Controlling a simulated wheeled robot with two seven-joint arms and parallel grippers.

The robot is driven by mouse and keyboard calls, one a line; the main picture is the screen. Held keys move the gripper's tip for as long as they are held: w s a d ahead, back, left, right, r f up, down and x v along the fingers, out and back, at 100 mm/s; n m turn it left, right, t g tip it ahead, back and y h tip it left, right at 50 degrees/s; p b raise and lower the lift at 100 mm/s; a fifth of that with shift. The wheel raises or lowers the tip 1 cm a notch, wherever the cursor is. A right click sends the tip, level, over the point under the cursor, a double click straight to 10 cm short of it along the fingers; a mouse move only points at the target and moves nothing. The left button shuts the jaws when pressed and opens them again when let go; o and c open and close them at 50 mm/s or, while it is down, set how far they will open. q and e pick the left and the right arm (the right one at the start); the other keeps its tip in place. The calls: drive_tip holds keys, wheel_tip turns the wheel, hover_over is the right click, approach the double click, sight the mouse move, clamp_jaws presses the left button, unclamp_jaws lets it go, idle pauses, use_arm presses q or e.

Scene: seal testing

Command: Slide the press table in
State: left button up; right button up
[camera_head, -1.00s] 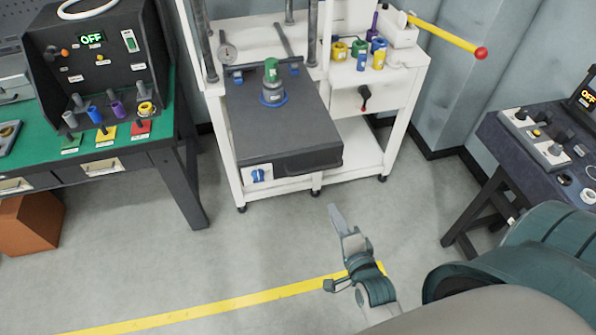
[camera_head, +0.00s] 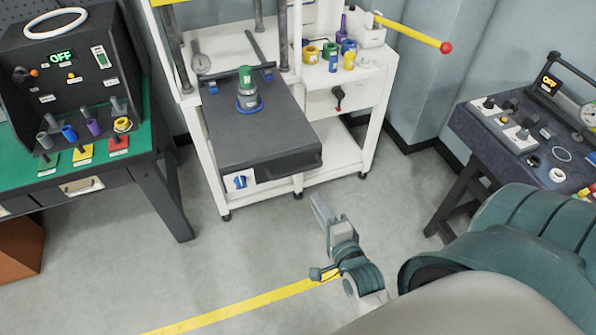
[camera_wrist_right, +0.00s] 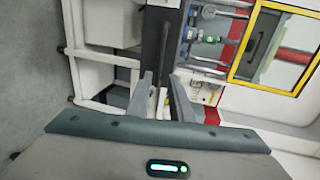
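The press table (camera_head: 265,147) is a dark grey slab that juts out from the white press frame toward me. A grey cylinder with a green top and a blue ring (camera_head: 247,92) stands on its rear part. In the right wrist view the table (camera_wrist_right: 158,42) shows as a dark upright band beyond the fingers. My right gripper (camera_head: 320,202) is in front of and below the table's front edge, apart from it. Its two fingers (camera_wrist_right: 162,98) are spread with nothing between them. My left gripper is not in view.
The white press frame (camera_head: 352,160) has several colored parts on its shelf and a yellow lever with a red knob (camera_head: 412,34). A green-topped bench (camera_head: 140,150) stands left, and a dark console table (camera_head: 470,125) right. Grey floor is clear in front.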

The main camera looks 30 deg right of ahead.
sight(298, 171)
drive_tip(key=shift+b+x, duration=3.7)
drive_tip(key=shift+x, duration=4.35)
clamp_jaws()
